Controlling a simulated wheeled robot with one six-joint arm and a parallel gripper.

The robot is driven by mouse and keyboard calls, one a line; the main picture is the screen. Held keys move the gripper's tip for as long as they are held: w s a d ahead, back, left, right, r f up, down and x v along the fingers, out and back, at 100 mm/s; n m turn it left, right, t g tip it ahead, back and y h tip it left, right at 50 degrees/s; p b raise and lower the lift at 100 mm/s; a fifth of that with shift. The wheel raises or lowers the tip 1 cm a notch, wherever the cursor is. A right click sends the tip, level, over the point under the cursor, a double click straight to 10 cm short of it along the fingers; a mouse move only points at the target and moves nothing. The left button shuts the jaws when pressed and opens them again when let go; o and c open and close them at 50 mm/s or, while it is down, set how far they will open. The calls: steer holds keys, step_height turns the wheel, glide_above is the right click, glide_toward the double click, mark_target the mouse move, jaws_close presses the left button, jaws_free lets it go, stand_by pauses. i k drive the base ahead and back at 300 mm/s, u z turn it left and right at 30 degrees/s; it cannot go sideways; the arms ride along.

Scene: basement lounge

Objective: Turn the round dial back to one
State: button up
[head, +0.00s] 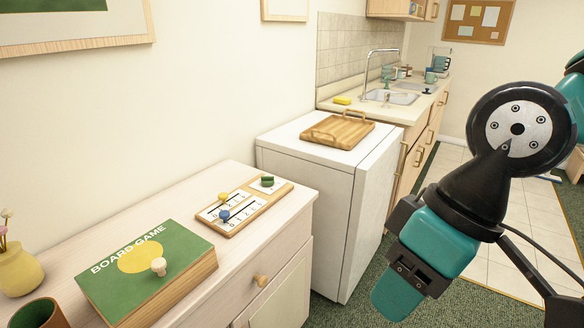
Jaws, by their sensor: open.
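A wooden board (262,208) lies on the pale cabinet by the wall. At its far right end is a small round green dial (267,181) on a white plate; its setting is too small to read. A blue slider knob (224,215) and a yellow one (223,197) sit on marked white strips on the same board. My gripper (398,298) hangs at the right, in front of the white appliance and over the green carpet, well apart from the board. It is open, with nothing seen in it; one finger hides most of the other.
A green board game box (145,268) with a pale knob, a yellow vase (18,270) and a dark cup (38,314) stand left on the cabinet (190,200). A white appliance (330,190) bearing a wooden tray (338,131) stands beyond it. The cabinet top's front right is clear.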

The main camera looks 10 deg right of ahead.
mark_target(266, 181)
steer(key=i, duration=0.85)
steer(key=u, duration=0.4)
